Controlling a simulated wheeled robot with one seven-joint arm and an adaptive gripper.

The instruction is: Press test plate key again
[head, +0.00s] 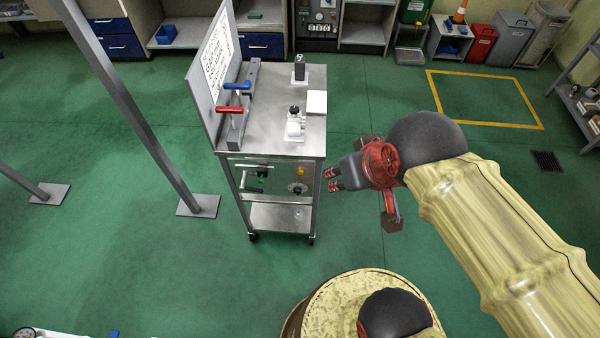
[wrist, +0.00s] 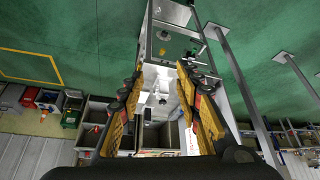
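A metal test cart (head: 265,125) stands left of my gripper, with a small white square plate (head: 316,102) on its top. Its front panel carries a green knob or button (head: 262,172) and a yellow one (head: 300,171). I cannot tell which part is the test plate key. My gripper (head: 333,180) is just right of the cart's front, below top level, and looks apart from it. In the wrist view the fingers of my gripper (wrist: 162,75) are spread with nothing held between them; the cart (wrist: 172,45) appears beyond them, upside down.
On the cart top are a red lever (head: 230,109), a blue lever (head: 237,86), white fittings (head: 294,124) and an upright sign board (head: 214,68). A grey post (head: 135,115) stands left of the cart.

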